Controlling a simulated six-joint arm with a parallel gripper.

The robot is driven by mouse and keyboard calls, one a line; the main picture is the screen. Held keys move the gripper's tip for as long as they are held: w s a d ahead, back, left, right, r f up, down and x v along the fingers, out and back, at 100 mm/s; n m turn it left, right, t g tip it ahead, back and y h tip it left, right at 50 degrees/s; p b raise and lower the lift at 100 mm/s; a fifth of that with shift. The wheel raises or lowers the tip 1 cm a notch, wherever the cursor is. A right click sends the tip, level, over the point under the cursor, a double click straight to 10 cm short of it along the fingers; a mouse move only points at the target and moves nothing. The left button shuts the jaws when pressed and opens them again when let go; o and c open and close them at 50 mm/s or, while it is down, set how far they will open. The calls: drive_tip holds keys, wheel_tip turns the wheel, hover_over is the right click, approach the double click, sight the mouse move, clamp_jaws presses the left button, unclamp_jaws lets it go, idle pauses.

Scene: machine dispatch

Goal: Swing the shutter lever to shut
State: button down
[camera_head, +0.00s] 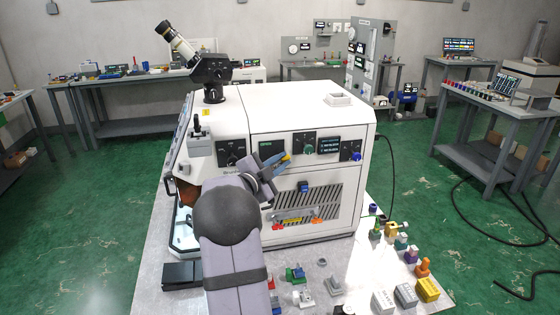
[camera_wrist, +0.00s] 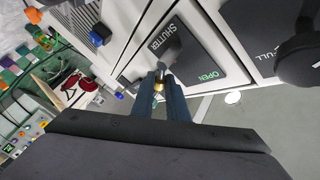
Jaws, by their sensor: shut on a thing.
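The shutter panel (camera_wrist: 205,55) is a dark plate on the white machine, with the word SHUTTER and a green OPEN label (camera_wrist: 208,76). The shutter lever (camera_wrist: 169,52) is a grey piece, with a brass-coloured part between my fingers. My gripper (camera_wrist: 160,80) is shut on the lever, its two dark blue-grey fingers on either side of it. In the head view my gripper (camera_head: 284,162) is at the machine's front, by the green OPEN label (camera_head: 265,147). My gripper and arm hide most of the shutter panel there.
A black knob (camera_wrist: 302,58) is close by on the adjoining panel. Other dials (camera_head: 304,143) line the machine's (camera_head: 300,108) upper front, above a vent grille (camera_head: 312,204). Several small coloured parts stand on the bench (camera_head: 150,270) in front. A microscope (camera_head: 212,70) stands on top.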

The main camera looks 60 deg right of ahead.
drive_tip(key=shift+s+d+m+y+p, duration=0.15)
drive_tip(key=shift+m+y+p, duration=0.55)
drive_tip(key=shift+y+p, duration=0.1)
drive_tip(key=shift+f+t+y+p, duration=0.15)
drive_tip(key=shift+t+y+p, duration=0.15)
drive_tip(key=shift+f+m, duration=0.3)
drive_tip(key=shift+m, duration=0.1)
drive_tip(key=c, duration=1.7)
unclamp_jaws()
drive_tip(key=shift+c, duration=0.2)
drive_tip(key=b+v, duration=0.2)
drive_tip(key=v, duration=0.5)
drive_tip(key=shift+b, duration=0.35)
